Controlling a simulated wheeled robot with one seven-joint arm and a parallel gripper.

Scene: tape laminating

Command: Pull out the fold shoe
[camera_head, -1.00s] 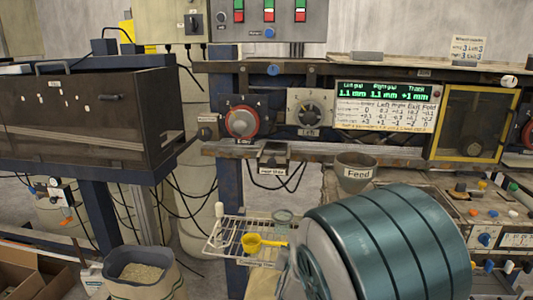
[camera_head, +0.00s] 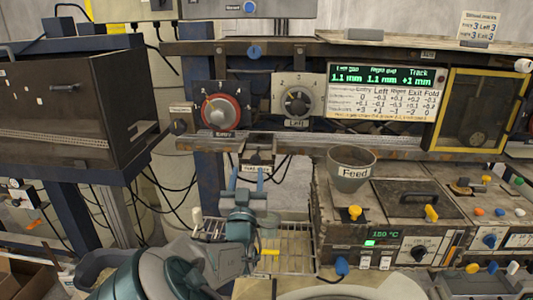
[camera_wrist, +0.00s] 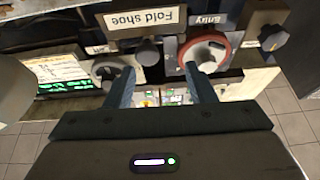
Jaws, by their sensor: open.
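In the wrist view my gripper (camera_wrist: 159,70) is open, with nothing held between the fingers. The fingers partly cover the area around the label in the head view; contact cannot be made out.
The Entry dial (camera_head: 221,109) and Left dial (camera_head: 297,103) sit above the rail. A grey Feed cup (camera_head: 350,170) stands to the right, beside the control panel. A wire rack (camera_head: 290,245) lies below. Cables hang behind the rail.

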